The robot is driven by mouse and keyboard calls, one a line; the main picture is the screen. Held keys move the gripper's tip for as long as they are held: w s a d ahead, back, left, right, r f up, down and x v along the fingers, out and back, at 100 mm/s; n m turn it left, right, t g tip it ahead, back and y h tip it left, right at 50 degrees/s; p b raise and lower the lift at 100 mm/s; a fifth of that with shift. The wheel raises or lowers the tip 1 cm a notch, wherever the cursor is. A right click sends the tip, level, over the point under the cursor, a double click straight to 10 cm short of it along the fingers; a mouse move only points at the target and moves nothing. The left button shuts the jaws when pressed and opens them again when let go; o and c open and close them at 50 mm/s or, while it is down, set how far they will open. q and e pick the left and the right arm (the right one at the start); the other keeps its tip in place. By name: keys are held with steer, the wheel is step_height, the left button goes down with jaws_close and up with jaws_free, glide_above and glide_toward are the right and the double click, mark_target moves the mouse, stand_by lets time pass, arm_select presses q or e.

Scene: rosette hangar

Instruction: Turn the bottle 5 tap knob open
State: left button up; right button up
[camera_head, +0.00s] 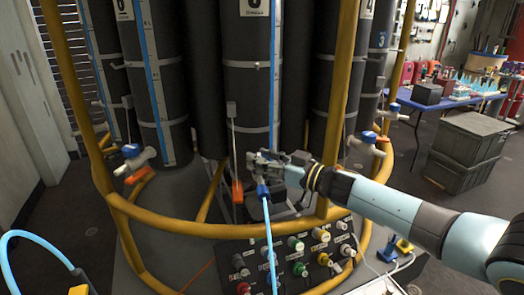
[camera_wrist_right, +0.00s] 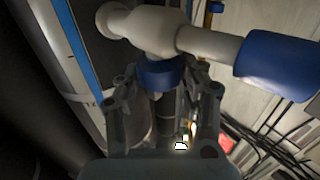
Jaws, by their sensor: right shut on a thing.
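Bottle 5 (camera_head: 248,75) is the tall dark cylinder in the middle of the rosette; its number is cut by the top edge. It stands between bottles marked 6 and 4. My right gripper (camera_head: 262,160) is at the tap low on its front and hides most of that tap. In the right wrist view, the white tap body (camera_wrist_right: 155,32) lies across the top, with a blue fitting (camera_wrist_right: 275,65) at its right. The blue tap knob (camera_wrist_right: 162,75) sits between the fingers of my right gripper (camera_wrist_right: 160,86), which is shut on it. My left gripper is not in view.
A yellow tube frame (camera_head: 200,229) rings the bottles. A blue hose (camera_head: 270,240) hangs below the gripper past a panel of coloured connectors (camera_head: 320,236). Neighbouring taps (camera_head: 135,157) show at left and right. Grey crates (camera_head: 468,142) and a blue table (camera_head: 432,103) stand right.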

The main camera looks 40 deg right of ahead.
steer(key=shift+n+y, duration=0.3)
steer(key=shift+y, duration=0.1)
steer(key=o, duration=1.2)
steer(key=v, duration=1.2)
steer(key=shift+r, duration=0.2)
steer(key=shift+d, duration=0.1)
